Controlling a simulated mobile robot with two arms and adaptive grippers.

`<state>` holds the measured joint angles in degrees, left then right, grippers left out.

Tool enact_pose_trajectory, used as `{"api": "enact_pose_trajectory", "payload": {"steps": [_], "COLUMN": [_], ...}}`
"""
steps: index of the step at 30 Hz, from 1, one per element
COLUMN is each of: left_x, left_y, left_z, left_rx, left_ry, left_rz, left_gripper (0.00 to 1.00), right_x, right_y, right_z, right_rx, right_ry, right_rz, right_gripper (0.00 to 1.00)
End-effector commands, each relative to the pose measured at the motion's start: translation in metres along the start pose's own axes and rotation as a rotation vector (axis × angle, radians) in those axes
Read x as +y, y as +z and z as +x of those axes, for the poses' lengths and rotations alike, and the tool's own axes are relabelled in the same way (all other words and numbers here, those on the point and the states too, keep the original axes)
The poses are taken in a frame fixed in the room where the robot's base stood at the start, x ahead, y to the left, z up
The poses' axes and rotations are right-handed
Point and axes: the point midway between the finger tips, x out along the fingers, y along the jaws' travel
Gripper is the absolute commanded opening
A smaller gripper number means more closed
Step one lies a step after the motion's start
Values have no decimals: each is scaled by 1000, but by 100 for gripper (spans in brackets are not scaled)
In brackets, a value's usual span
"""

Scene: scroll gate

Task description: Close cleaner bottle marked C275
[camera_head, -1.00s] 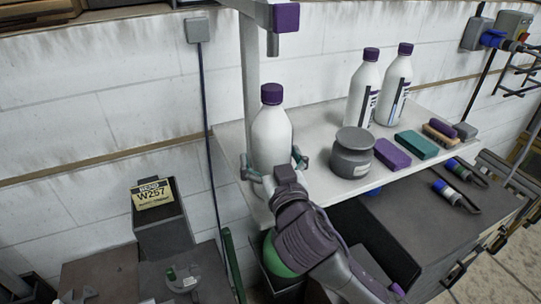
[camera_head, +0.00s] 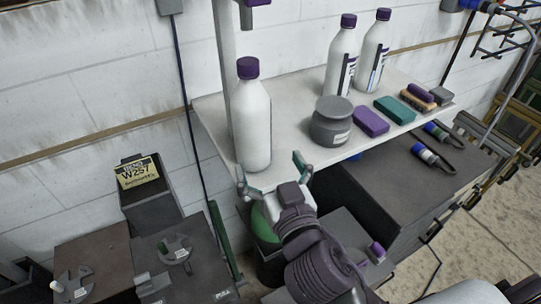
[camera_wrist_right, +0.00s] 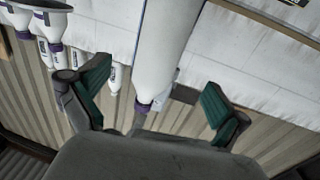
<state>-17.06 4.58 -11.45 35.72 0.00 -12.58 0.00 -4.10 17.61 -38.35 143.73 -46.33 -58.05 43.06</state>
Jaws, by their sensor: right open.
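A white bottle with a purple cap (camera_head: 252,125) stands upright at the left front of the white shelf. Its cap sits on top, and no marking can be read on the side I see. Two more white bottles with purple caps, (camera_head: 341,58) and (camera_head: 372,52), stand further back with dark labels too small to read. My right gripper (camera_head: 270,175) is open and empty at the shelf's front edge, just in front of the near bottle's base. In the right wrist view a white bottle (camera_wrist_right: 168,45) shows beyond the spread green-padded fingers. My left gripper is out of view.
A grey jar (camera_head: 331,125), a purple block (camera_head: 370,122) and a green block (camera_head: 395,109) lie to the right on the shelf (camera_head: 290,145). A post (camera_head: 224,60) rises behind the near bottle. A yellow W257 sign (camera_head: 137,172) is at left.

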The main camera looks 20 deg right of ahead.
Motion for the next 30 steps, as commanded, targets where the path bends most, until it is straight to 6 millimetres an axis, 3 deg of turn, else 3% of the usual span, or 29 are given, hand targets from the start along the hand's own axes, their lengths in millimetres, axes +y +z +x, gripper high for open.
{"api": "enact_pose_trajectory", "payload": {"steps": [1, 5, 24, 27, 30], "left_x": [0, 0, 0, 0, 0], "left_y": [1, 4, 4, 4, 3], "left_z": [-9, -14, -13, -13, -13], "left_rx": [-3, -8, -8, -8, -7], "left_ry": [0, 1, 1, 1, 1], "left_rz": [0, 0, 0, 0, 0], "left_gripper": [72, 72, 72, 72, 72], "right_x": [0, -1, -1, 5, 21], "right_y": [-3, -1, 1, 11, 41], "right_z": [-4, -10, -11, -11, -13], "right_rx": [-5, -3, -3, -45, -172], "right_ry": [-1, -4, -4, 13, 55], "right_rz": [-1, -2, -2, -8, -24], "right_gripper": [100, 100, 100, 100, 100]}}
